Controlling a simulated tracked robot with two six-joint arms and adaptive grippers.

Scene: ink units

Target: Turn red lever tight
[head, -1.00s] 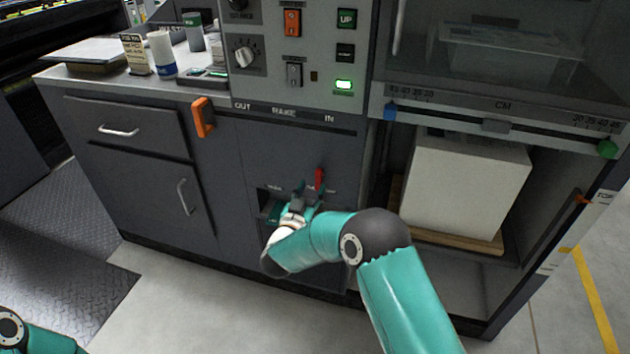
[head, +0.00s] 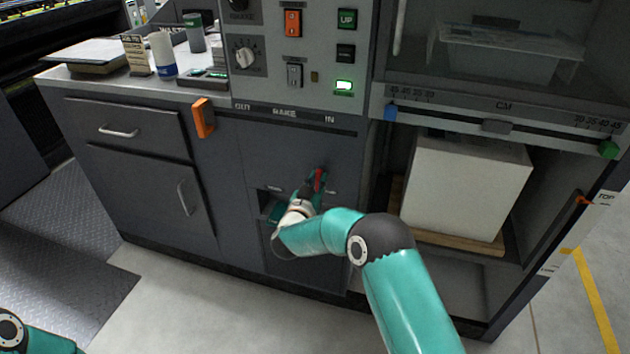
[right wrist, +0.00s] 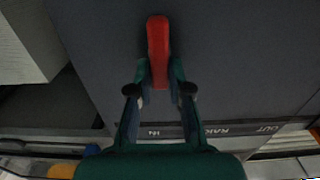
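The red lever (head: 319,180) sits on the dark front panel, below the OUT–RAKE–IN label strip. In the right wrist view the red lever (right wrist: 158,48) points along the panel with its near end between my two fingers. My right gripper (head: 312,188) is at the lever, one finger on each side of it, as the right wrist view shows (right wrist: 159,70). The gaps beside the lever are very small, and I cannot tell whether the fingers press on it. My left gripper is not in view; only a piece of my left arm shows at the lower left.
A recess (head: 270,203) opens in the panel, left of the lever. An orange handle (head: 203,118) sticks out at the upper left. A large white block (head: 465,190) stands on a wooden board in the open bay to the right. The floor in front is clear.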

